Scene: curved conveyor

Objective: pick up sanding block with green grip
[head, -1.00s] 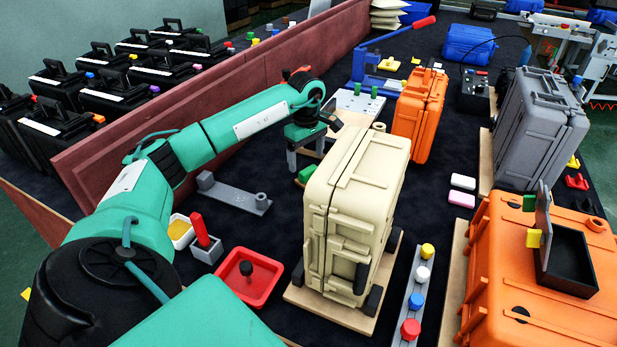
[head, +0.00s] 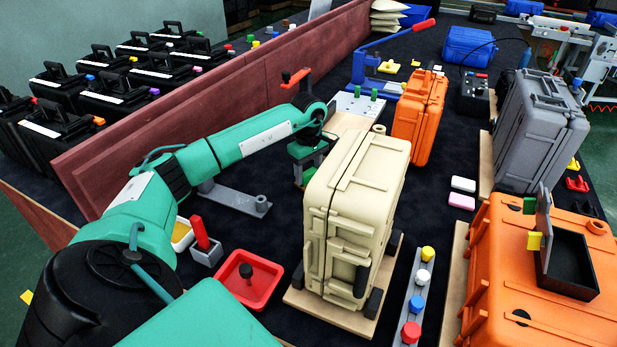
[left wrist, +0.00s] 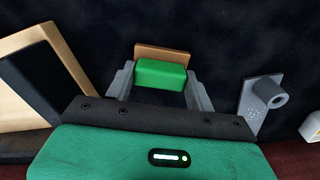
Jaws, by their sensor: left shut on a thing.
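The sanding block with a green grip (left wrist: 160,73) shows in the left wrist view, with a brown base edge behind the green part. My left gripper (left wrist: 160,84) is shut on the green grip, one grey finger on each side. In the head view, my left gripper (head: 306,168) is low beside the left side of the beige case (head: 350,195), which hides part of it. The block is hard to make out there. I cannot tell whether the block touches the table. My right gripper is not in view.
A grey bracket with a post (head: 235,198) lies left of the gripper. A red tray (head: 246,280) is in front. A maroon partition (head: 215,105) runs along the left.

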